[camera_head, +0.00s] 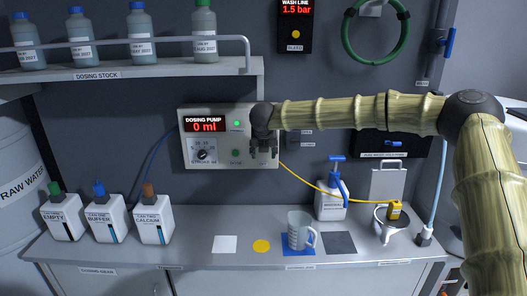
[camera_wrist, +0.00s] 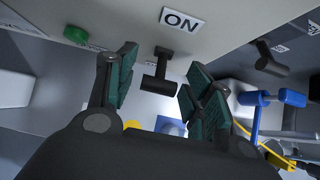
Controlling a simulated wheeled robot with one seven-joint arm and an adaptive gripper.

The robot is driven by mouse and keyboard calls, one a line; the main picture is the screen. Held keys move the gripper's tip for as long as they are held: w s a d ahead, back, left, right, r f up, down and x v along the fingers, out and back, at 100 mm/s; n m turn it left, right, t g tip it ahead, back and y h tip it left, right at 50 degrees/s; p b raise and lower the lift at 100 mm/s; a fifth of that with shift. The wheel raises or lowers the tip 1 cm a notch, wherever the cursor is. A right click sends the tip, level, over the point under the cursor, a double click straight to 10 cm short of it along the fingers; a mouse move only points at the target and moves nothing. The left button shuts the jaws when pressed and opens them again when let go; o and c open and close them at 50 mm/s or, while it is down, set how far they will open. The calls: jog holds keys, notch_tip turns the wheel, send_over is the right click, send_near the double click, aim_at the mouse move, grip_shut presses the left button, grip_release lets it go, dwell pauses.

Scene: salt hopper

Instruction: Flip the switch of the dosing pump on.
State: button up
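The dosing pump (camera_head: 220,138) is a pale box on the back wall; its red display reads 0 ml and a small green lamp (camera_head: 237,124) is lit. My gripper (camera_head: 264,152) is in front of the pump's right side and hides that part in the head view. In the wrist view my gripper (camera_wrist: 162,68) is open, its dark green pads apart. A black switch lever (camera_wrist: 160,78) with a crossbar end lies between the fingers, with a gap on both sides. It points away from the ON label (camera_wrist: 182,20). A green button (camera_wrist: 76,36) is left of it.
The dosing stock shelf (camera_head: 130,68) with several bottles is at upper left. On the counter are white canisters (camera_head: 107,220), a jug (camera_head: 300,230) on a blue mat, and a blue-handled pump bottle (camera_head: 331,205). A yellow hose (camera_head: 300,180) runs right from the pump.

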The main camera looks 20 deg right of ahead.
jog(key=shift+s+a, duration=0.1)
jog(key=v, duration=1.1)
jog(key=shift+s+r, duration=0.25)
jog(key=shift+r, duration=0.05)
